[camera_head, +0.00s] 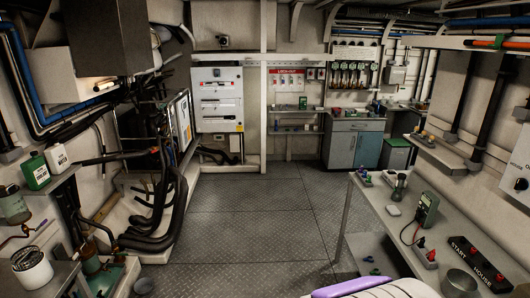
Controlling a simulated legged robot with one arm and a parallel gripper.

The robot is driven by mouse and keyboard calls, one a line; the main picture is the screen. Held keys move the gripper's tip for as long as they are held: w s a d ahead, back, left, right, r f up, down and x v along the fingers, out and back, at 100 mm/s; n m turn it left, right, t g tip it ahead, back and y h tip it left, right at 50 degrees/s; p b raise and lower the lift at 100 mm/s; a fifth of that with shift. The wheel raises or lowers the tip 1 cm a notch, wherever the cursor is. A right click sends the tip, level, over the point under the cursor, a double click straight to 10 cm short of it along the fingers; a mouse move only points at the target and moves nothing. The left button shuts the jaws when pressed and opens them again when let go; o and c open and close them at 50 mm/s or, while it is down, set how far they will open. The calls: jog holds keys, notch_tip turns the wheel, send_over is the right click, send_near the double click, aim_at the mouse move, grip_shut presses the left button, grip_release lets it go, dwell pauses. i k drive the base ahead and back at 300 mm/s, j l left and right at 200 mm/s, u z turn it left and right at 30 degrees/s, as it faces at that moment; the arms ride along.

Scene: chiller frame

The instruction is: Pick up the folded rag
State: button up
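I cannot pick out the folded rag for certain. A small pale flat thing (395,209) lies on the grey bench (375,203) at the right, left of the green meter; it is too small to tell whether it is cloth. My gripper is not in view. A white and purple rounded part at the bottom edge looks like part of my own body, and it hides some of the floor and the bench's near side.
The grey plate floor (250,225) is clear in the middle. The bench holds a green meter (427,205), a metal bowl (460,281) and a black START HOUSE box (478,262). Black hoses (170,225) crowd the left. Cabinets (355,143) stand at the back.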

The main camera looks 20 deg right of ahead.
aim_at(393, 210)
jog(key=i+l+z, duration=0.1)
jog(key=i+z, duration=0.15)
jog(key=i, duration=0.35)
jog(key=i+z, duration=0.3)
jog(key=i, duration=0.3)
jog(key=i+j+z, duration=0.25)
jog(key=i, duration=0.35)
jog(key=i+z, duration=0.45)
jog(key=i, duration=0.2)
jog(key=i+j+z, duration=0.25)
jog(key=i+z, duration=0.25)
jog(key=i, duration=0.15)
